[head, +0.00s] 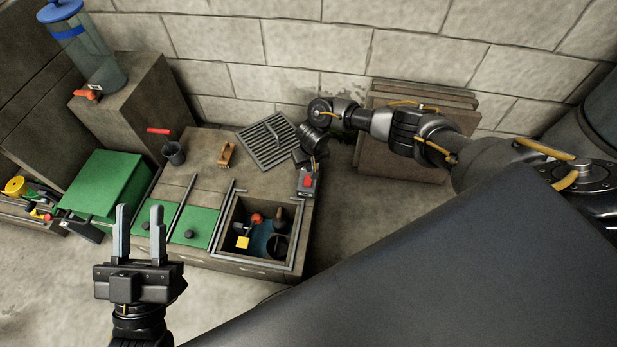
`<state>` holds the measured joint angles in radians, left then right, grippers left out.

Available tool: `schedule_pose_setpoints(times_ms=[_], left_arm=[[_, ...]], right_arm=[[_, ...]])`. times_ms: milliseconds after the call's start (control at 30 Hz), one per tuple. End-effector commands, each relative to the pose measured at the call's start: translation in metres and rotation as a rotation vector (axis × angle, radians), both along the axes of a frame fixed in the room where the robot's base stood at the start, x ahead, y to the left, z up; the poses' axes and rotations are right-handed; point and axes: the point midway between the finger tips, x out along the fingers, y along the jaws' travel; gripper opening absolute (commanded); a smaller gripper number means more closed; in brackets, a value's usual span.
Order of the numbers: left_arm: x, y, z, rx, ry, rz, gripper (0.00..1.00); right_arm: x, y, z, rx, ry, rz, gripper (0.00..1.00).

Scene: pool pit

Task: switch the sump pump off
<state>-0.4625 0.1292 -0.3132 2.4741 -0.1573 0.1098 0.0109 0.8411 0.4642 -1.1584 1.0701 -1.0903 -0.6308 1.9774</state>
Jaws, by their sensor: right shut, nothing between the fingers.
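A small grey switch box with a red switch (307,182) sits at the right edge of the raised stone block, beside the sump pit (228,222). I cannot tell the switch's position at this size. My left gripper (139,212) is open and empty, in front of the block at the left.
A metal grate (268,141) lies behind the pit, near my right gripper. Green panels (194,226) with rails lie left of the pit. A dark cup (173,153), an orange-brown tool (227,153) and a green box (105,186) stand further left. Slabs (400,165) lean against the wall.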

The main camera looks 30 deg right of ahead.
Motion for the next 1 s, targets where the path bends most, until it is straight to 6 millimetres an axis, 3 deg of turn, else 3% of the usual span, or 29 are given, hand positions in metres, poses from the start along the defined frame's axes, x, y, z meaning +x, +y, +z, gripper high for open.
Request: schedule_pose_setpoints(times_ms=[333,1000], left_arm=[[0.009,-0.005,-0.024,0.102,0.192,0.005,0.36],[0.017,0.01,-0.079,0.271,0.543,0.061,0.36]], right_arm=[[0.0,0.0,0.011,0.001,0.0,0.0,0.0],[0.0,0.0,0.026,0.001,0.0,0.0,0.0]])
